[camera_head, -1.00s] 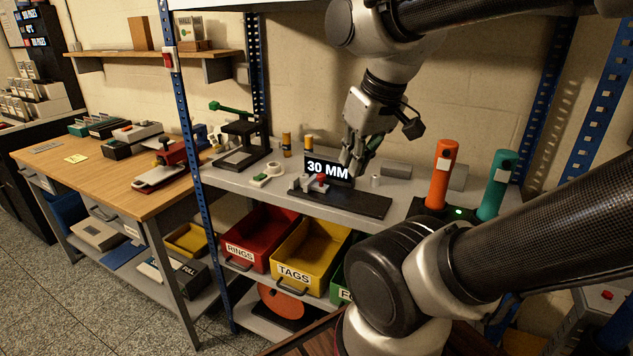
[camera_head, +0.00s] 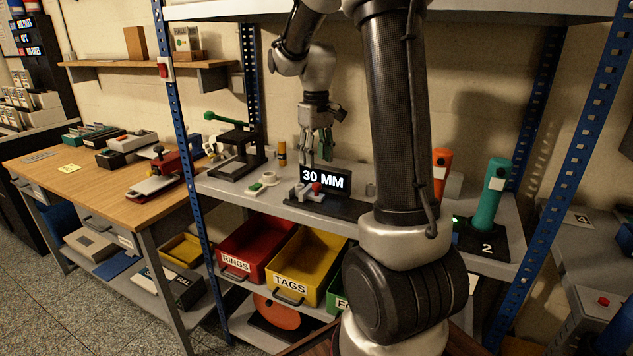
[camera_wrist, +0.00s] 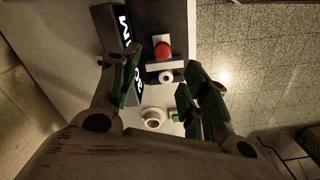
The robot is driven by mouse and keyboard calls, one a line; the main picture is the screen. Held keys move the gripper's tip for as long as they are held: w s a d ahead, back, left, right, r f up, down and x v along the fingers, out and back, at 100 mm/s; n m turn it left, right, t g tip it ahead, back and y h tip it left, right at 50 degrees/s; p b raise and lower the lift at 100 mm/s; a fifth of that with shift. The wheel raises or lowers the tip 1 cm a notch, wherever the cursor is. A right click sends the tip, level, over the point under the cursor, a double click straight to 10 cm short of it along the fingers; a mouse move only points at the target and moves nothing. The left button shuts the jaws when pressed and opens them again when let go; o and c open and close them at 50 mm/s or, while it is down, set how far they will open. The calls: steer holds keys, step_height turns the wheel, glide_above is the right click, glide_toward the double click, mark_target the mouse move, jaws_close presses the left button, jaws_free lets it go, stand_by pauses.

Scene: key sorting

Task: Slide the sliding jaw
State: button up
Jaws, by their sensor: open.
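The measuring device has a dark flat base (camera_head: 345,208) and a display reading "30 MM" (camera_head: 325,179). Its pale sliding jaw (camera_head: 302,192) sits toward the left end, with a red knob (camera_head: 316,187) on top. In the wrist view the red knob (camera_wrist: 163,50) and pale jaw blocks (camera_wrist: 165,66) show between my fingers, beside the lit display (camera_wrist: 127,45). My gripper (camera_head: 317,160) points down, open and empty, above and slightly behind the jaw. In the wrist view my gripper's green-padded fingers (camera_wrist: 160,76) stand apart on either side. I cannot tell the exact height gap.
A black press with a green lever (camera_head: 237,150) stands farther left. Orange (camera_head: 440,170) and teal (camera_head: 490,195) cylinders stand right. Bins (camera_head: 300,265) are below; an upper shelf edge (camera_head: 230,10) is above.

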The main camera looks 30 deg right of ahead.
mark_target(317, 184)
steer(key=shift+s+a+f, duration=0.1)
steer(key=shift+s+f, duration=0.1)
steer(key=shift+s, duration=0.15)
step_height(317, 184, down, 7)
steer(key=shift+w+f, duration=0.1)
steer(key=shift+f, duration=0.1)
steer(key=shift+c, duration=0.5)
jaws_close()
